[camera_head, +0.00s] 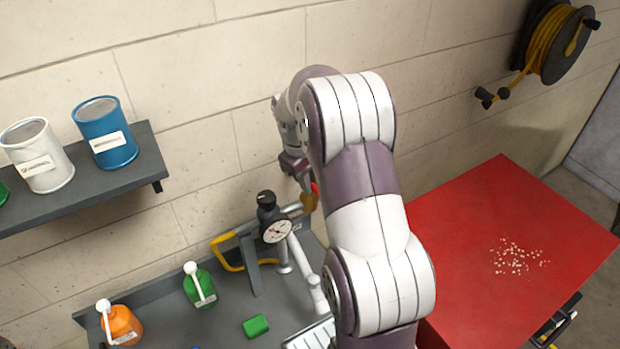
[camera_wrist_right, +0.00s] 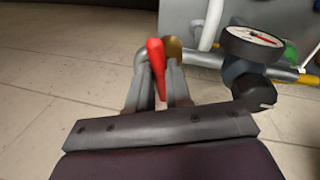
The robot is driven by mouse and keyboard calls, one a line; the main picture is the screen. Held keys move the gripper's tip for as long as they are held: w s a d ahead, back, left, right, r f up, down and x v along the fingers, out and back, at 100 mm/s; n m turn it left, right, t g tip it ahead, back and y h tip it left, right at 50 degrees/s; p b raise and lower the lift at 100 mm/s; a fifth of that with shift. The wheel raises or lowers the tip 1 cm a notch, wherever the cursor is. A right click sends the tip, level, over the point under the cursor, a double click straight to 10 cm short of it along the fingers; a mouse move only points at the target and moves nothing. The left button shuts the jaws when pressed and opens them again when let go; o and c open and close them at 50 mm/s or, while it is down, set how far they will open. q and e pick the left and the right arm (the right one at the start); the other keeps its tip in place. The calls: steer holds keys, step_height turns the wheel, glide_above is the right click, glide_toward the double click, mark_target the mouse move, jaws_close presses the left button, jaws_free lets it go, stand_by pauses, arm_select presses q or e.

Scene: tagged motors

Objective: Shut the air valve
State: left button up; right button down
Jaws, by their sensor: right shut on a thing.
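The air valve has a red lever handle (camera_wrist_right: 156,62) and a brass body (camera_wrist_right: 173,49) on a grey pipe. In the head view the brass body (camera_head: 309,202) shows just below my right gripper (camera_head: 302,181), with a bit of the red handle (camera_head: 315,187) beside it. In the wrist view my right gripper (camera_wrist_right: 158,88) is shut on the red handle, which stands up between the fingers. A round pressure gauge (camera_head: 276,231) and a black knob (camera_head: 266,204) sit left of the valve. My right arm hides part of the pipework. My left gripper is not in view.
A grey bench holds a green bottle (camera_head: 200,289), an orange bottle (camera_head: 122,325) and a green block (camera_head: 256,326). A wall shelf (camera_head: 150,160) carries cans at the left. A red cabinet top (camera_head: 460,235) lies right, and a hose reel (camera_head: 555,45) hangs above.

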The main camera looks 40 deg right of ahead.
steer(key=shift+w+r+m, duration=0.1)
steer(key=shift+r+m, duration=0.05)
steer(key=shift+m, duration=0.55)
steer(key=shift+w+r+m, duration=0.1)
steer(key=shift+m, duration=0.6)
steer(key=shift+g, duration=0.3)
steer(key=c, duration=1.1)
jaws_free()
steer(key=shift+o, duration=0.2)
steer(key=shift+s+a+f, duration=0.1)
